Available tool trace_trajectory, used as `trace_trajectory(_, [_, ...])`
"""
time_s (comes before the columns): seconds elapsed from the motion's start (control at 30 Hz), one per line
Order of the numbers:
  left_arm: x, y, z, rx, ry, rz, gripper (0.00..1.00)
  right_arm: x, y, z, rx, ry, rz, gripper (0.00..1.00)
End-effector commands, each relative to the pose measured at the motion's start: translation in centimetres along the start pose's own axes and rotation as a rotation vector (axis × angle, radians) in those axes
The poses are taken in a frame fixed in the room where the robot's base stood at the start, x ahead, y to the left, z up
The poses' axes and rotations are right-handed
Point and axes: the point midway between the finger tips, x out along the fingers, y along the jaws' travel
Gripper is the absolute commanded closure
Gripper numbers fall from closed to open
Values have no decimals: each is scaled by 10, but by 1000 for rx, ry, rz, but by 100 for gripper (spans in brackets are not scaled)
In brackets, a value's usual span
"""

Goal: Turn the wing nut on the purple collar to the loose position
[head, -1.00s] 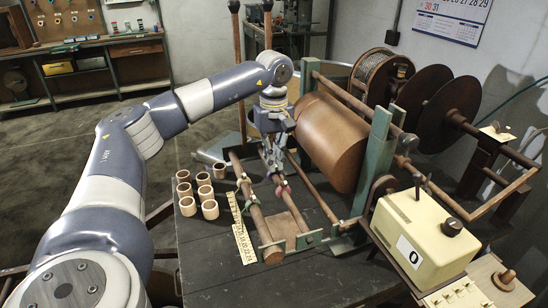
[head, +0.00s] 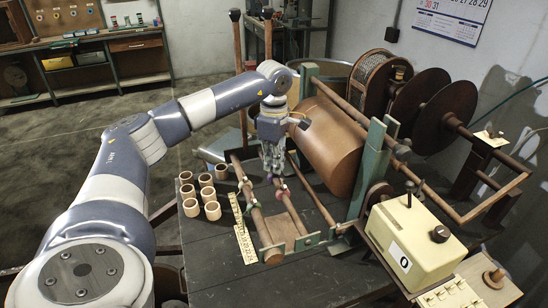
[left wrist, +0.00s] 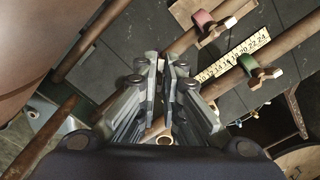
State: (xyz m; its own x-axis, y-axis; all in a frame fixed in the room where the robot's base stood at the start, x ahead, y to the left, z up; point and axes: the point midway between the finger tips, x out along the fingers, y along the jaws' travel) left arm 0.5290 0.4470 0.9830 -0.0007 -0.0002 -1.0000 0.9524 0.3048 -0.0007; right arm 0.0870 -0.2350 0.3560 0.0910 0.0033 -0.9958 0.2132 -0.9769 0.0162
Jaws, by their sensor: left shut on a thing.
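My left gripper (head: 271,174) reaches down from above onto the rods of the winding frame. In the left wrist view its fingers (left wrist: 160,62) are close together over the rod that also bears a pink-red collar. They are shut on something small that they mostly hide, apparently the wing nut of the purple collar. A green collar (left wrist: 250,64) with a wing nut sits on the neighbouring rod. My right gripper is not in view.
A large brown drum (head: 333,143) lies close right of the gripper. Several small tan cups (head: 207,192) and a yellow number strip (head: 241,228) are to the left. A cream control box (head: 412,240) stands at the right. The bench front is mostly clear.

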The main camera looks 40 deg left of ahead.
Motion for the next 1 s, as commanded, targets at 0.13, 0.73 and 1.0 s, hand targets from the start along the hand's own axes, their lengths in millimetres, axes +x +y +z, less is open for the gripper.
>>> trace_trajectory(0.13, [-2,0,0,-138,1,0,100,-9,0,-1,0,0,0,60])
trace_trajectory(0.73, [-1,0,0,-639,-1,2,100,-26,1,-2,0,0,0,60])
trace_trajectory(1.0, [-1,1,0,-750,-1,2,100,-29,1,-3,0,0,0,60])
